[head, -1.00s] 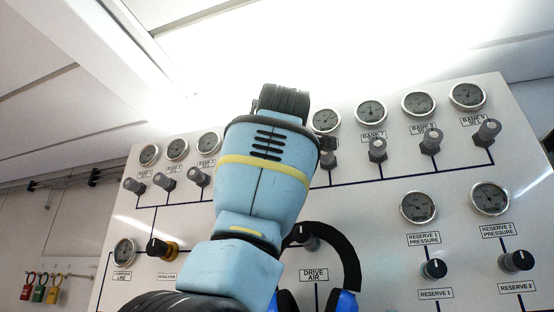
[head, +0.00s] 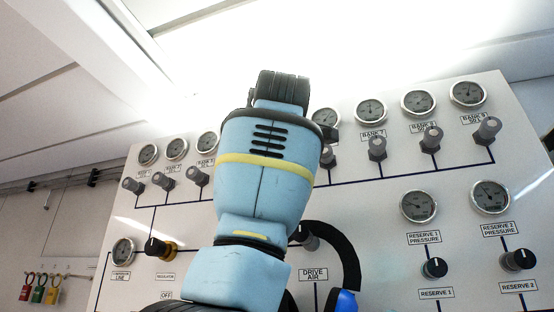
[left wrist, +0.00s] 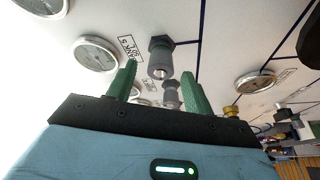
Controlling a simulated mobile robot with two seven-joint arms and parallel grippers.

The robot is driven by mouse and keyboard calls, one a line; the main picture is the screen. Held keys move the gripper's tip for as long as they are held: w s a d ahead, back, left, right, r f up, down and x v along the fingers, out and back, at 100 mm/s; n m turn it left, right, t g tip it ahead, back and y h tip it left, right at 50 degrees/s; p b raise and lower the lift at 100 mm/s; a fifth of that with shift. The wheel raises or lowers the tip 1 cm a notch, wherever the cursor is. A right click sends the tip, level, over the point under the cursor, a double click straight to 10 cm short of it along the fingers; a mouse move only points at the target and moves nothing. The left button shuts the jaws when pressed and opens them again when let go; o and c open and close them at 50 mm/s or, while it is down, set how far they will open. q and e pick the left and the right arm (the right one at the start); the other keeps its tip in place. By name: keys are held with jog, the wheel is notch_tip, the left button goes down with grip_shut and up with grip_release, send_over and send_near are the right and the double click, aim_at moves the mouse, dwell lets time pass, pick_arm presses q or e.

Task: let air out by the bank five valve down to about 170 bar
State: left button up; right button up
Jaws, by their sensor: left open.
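In the left wrist view a label reading BANK 5 (left wrist: 130,48) sits on the panel beside a round gauge (left wrist: 95,53); its needle is too small to read. The grey bank five valve knob (left wrist: 160,58) stands out next to that label. My left gripper (left wrist: 158,84) has green fingers, open, with the knob showing beyond and between their tips. I cannot tell whether they touch it. In the head view my blue left arm covers the middle of the panel and hides the bank five valve and the fingers. My right gripper is not in view.
More bank gauges and knobs line the white panel, including a bank 7 knob (head: 377,148). A yellow-collared regulator knob (head: 158,246) is lower left. A black band with a blue end (head: 346,300), like ear defenders, hangs low centre. Coloured padlocks (head: 38,290) hang far left.

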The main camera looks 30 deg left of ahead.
pick_arm(q)
jog(key=shift+b+v, duration=0.35)
jog(key=shift+v, duration=2.55)
jog(key=shift+w+f, duration=0.1)
